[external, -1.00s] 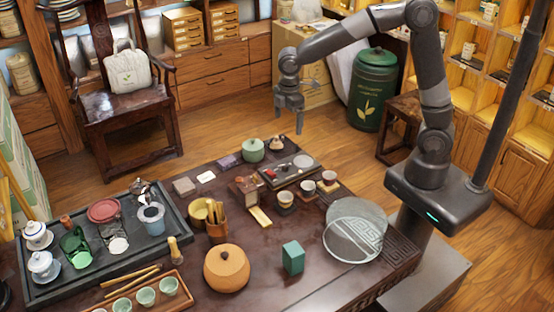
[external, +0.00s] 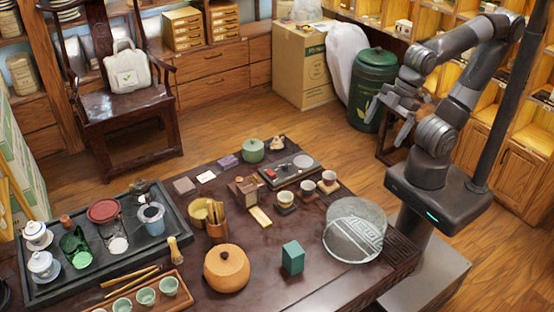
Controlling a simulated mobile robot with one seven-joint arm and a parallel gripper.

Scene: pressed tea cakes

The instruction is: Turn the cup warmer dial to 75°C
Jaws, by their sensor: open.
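A dark, flat rectangular device (external: 268,182) lies near the table's far right corner. It has a round pale plate (external: 303,161) at its right end and small red and light details towards its left. It looks like the cup warmer, but its dial and any markings are too small to make out. My gripper (external: 388,121) is open and empty. It is raised well above the floor beyond the table's right side, in front of the green canister, and to the right of the device, clear of it.
Small cups (external: 328,182) stand just in front of the device, and a green lidded jar (external: 253,150) stands behind it to the left. The green canister (external: 372,85) and a dark stool stand near my arm.

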